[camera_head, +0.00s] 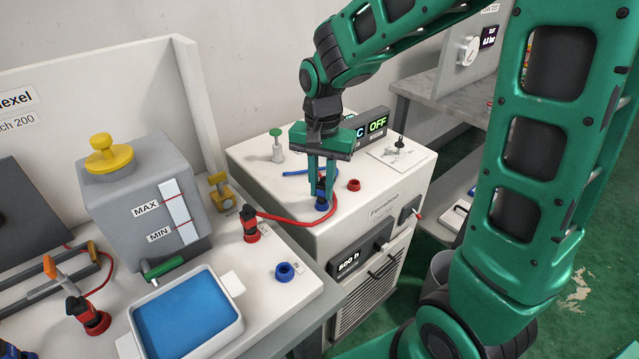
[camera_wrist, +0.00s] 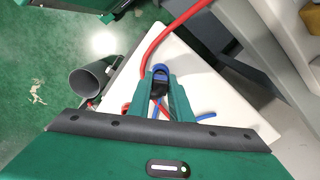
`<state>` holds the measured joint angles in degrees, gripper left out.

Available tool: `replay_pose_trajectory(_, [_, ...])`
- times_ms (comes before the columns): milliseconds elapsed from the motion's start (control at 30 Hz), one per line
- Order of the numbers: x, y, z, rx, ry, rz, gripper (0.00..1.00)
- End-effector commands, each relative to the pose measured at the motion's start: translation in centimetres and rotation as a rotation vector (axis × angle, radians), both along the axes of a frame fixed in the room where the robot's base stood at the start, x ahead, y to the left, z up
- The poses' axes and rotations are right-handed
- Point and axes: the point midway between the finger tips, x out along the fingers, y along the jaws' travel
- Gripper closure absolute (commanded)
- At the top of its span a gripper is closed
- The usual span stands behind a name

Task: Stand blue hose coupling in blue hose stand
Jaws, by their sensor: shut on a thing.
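My gripper (camera_head: 321,196) is shut on the blue hose coupling (camera_head: 322,181), above the top of the white machine (camera_head: 405,190). The coupling is mostly hidden between the green fingers. Directly below it is a blue ring-shaped port (camera_head: 322,206) on the machine top; I cannot tell whether the coupling is in it or just above. The wrist view shows the coupling (camera_wrist: 158,88) between my fingers, beside a blue ring (camera_wrist: 161,69). A blue hose (camera_head: 296,172) shows behind my fingers. The blue hose stand (camera_head: 285,272), an empty blue ring, is on the bench to the lower left.
A red coupling (camera_head: 250,224) stands upright on the bench, its red hose (camera_head: 295,218) crossing to the machine near my fingers. A red port (camera_head: 353,185) is right of my gripper. A blue-filled tray (camera_head: 238,335) and grey tank (camera_head: 125,215) are left of the blue stand.

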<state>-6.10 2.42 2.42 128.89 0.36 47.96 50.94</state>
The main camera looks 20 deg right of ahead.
Motion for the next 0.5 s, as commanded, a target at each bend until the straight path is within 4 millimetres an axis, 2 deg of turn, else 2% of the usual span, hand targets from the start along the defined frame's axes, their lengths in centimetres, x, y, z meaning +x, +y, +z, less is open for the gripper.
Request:
replay_pose_trajectory(433, [0.00,0.00,-0.56,0.000,0.000,0.000,1.00])
replay_pose_trajectory(467, [0.00,0.00,-0.56,0.000,0.000,0.000,0.79])
replay_pose_trajectory(500, [0.00,0.00,-0.56,0.000,0.000,0.000,0.70])
